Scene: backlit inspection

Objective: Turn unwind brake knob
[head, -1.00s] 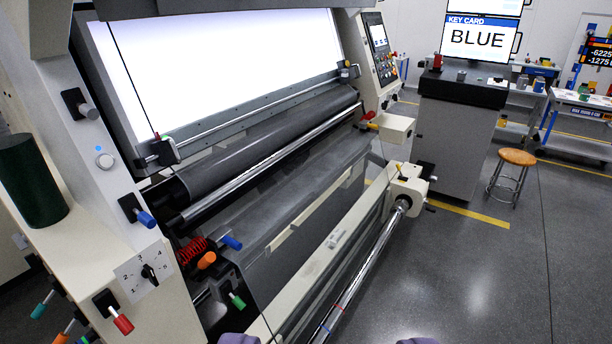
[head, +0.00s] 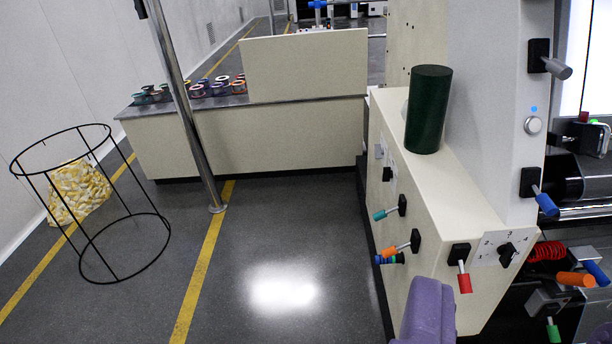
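A black pointer knob (head: 507,253) sits on a white numbered dial plate (head: 488,247) on the machine's cream side frame. The plate's digits are too small to read well, and I see no name telling whether this is the unwind brake knob. A second black knob (head: 388,174) on a white plate is on the frame's left face, seen edge-on. The purple part of my gripper (head: 428,305) shows at the bottom edge, below and left of the dial, apart from it in the picture. I cannot make out two separate fingertips. I see nothing held.
Levers with red (head: 465,283), orange (head: 390,251) and teal (head: 380,215) grips stick out near the dial. A dark green cylinder (head: 428,108) stands on the frame. A metal post (head: 187,110) and wire basket frame (head: 92,205) stand left. The floor between is clear.

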